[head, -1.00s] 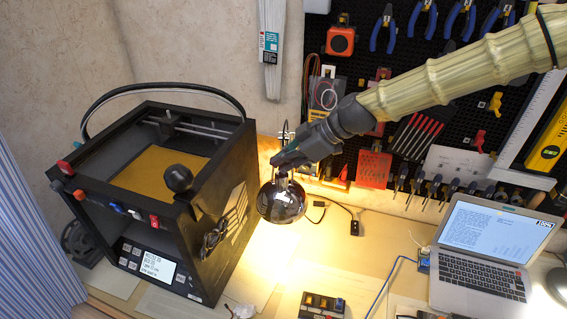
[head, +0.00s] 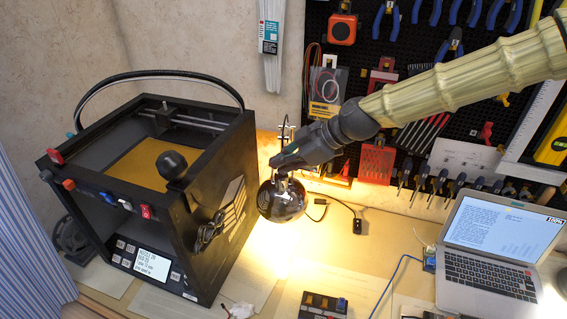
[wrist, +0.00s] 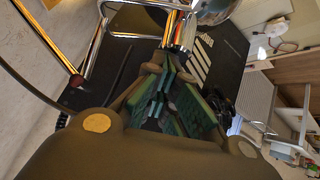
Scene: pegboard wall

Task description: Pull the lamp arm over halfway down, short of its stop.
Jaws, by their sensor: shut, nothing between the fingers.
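The lamp's dark glossy round shade (head: 282,200) hangs lit in front of the printer's right side, above the table. A thin chrome piece of the lamp arm (head: 285,128) rises behind my gripper; most of the arm is hidden. My gripper (head: 275,163) is shut and empty, just above the shade at the lamp arm. In the wrist view my closed fingers (wrist: 168,92) point toward chrome lamp rods (wrist: 148,35), and part of the shade (wrist: 214,10) shows at the top. I cannot tell whether the fingers touch the rods.
A black 3D printer (head: 215,215) stands close on the left, with a black knob on its near top corner. A pegboard with tools (head: 400,60) is behind my arm. A laptop (head: 490,255) is at the right. Cables and a small switch box (head: 322,304) lie on the table.

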